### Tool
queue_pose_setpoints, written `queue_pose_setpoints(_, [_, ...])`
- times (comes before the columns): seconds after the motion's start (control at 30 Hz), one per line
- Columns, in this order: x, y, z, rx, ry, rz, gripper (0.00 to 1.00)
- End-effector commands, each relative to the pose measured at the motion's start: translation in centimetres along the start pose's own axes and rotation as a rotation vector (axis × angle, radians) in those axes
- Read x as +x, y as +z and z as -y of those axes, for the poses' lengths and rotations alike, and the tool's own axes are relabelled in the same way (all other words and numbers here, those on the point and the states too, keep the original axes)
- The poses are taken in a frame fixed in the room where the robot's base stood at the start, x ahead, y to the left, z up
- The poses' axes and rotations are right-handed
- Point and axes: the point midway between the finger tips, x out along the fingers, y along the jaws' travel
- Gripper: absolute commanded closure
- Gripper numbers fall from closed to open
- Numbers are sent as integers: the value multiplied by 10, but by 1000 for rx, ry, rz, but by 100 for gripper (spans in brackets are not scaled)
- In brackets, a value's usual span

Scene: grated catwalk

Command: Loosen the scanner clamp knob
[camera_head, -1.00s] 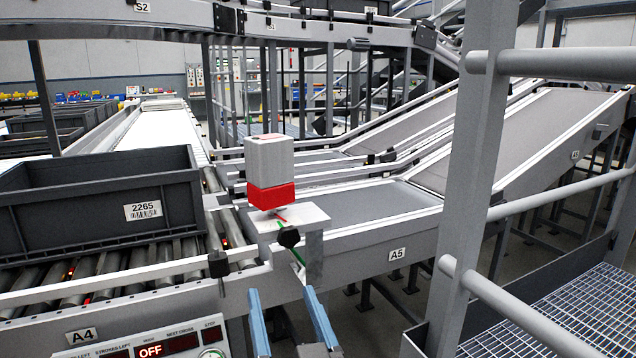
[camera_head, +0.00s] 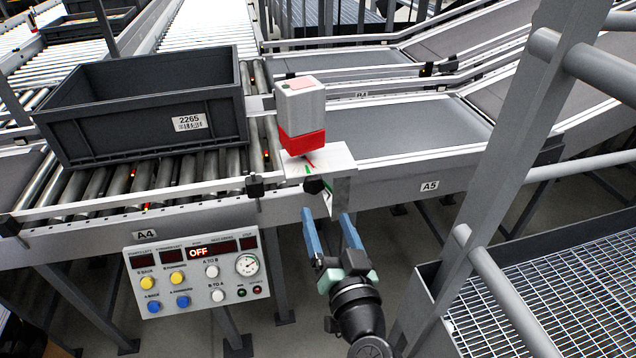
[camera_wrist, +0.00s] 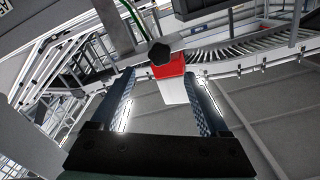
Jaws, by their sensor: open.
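The scanner (camera_head: 301,112) is a grey box with a red lower part. It stands on a white bracket plate (camera_head: 335,160) at the conveyor's edge. The black clamp knob (camera_head: 314,185) sits at the front of the bracket, below the scanner. In the wrist view the knob (camera_wrist: 159,53) shows ahead of the fingers, near the middle, with the red and white scanner (camera_wrist: 172,77) behind it. My gripper (camera_head: 330,221) is open and empty, with its blue fingers pointing up just below the knob. The fingers look apart from the knob.
A dark tote (camera_head: 150,110) labelled 2265 stands on the rollers at left. A control panel (camera_head: 196,271) reading OFF hangs below the A4 rail. A grey post (camera_head: 512,170) with handrails and a grating (camera_head: 530,315) stand at right. Another conveyor section (camera_head: 400,130) lies behind the bracket.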

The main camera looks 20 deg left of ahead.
Motion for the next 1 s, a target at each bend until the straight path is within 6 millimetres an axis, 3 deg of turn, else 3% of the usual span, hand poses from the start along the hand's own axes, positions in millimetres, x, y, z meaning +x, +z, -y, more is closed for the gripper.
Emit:
queue_pose_setpoints(0.2, [45, -2, 1, 2, -2, -1, 21])
queue_pose_setpoints(0.4, [74, -1, 0, 1, 0, -2, 21])
queue_pose_setpoints(0.6, [86, 0, 0, -1, 0, -1, 21])
queue_pose_setpoints(0.9, [88, 0, 0, -1, 1, 0, 21])
queue_pose_setpoints(1.0, [88, 0, 0, -1, 1, 0, 40])
